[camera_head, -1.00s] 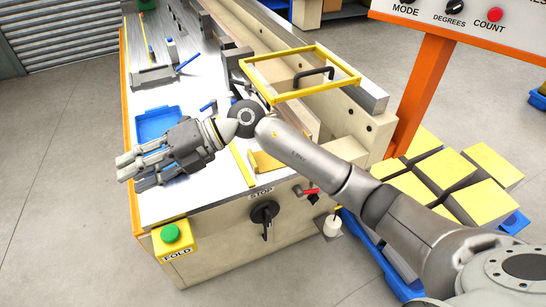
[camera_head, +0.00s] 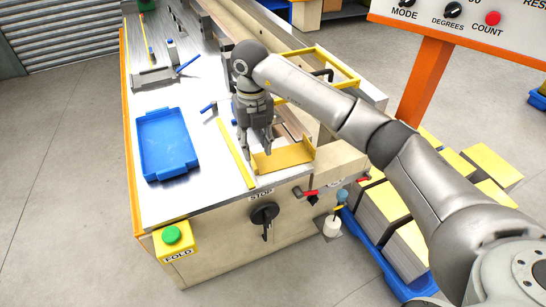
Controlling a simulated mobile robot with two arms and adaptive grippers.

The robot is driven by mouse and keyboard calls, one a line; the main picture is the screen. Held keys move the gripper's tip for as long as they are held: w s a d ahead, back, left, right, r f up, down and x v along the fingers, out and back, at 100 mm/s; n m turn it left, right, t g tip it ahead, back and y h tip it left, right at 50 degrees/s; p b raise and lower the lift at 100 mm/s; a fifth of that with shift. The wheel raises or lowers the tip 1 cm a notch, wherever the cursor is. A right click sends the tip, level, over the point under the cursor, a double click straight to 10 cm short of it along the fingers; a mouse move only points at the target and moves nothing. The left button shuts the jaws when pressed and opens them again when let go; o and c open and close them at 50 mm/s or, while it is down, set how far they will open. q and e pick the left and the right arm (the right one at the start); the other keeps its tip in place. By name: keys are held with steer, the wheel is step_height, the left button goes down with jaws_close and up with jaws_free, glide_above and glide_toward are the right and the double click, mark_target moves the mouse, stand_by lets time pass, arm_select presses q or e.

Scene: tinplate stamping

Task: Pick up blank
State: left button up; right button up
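A gold-coloured sheet piece with a turned-up edge (camera_head: 285,158), which looks like the blank, lies at the near end of the machine bench. My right gripper (camera_head: 258,153) points down at its left end. Its fingers are apart, with a gap between the tips. The tips are close to the sheet's left edge; I cannot tell whether they touch it. My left gripper is not in view.
An empty blue tray (camera_head: 167,143) lies on the bench at left. A yellow strip (camera_head: 236,152) runs beside the gripper. A yellow guard frame (camera_head: 345,72) stands behind my arm. Yellow-topped stacks (camera_head: 490,163) stand at right, below the orange-legged control panel (camera_head: 470,22). The green FOLD button (camera_head: 172,234) is at the front corner.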

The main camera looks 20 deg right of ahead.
mark_target(255, 164)
steer(key=shift+f, duration=0.65)
steer(key=shift+s+a+f+p, duration=0.15)
steer(key=shift+a+f+p, duration=0.05)
steer(key=shift+f+p, duration=0.2)
steer(key=f+p, duration=0.1)
steer(key=f, duration=0.2)
steer(key=shift+a+f, duration=0.15)
steer(key=shift+a, duration=0.05)
steer(key=shift+f, duration=0.5)
jaws_close()
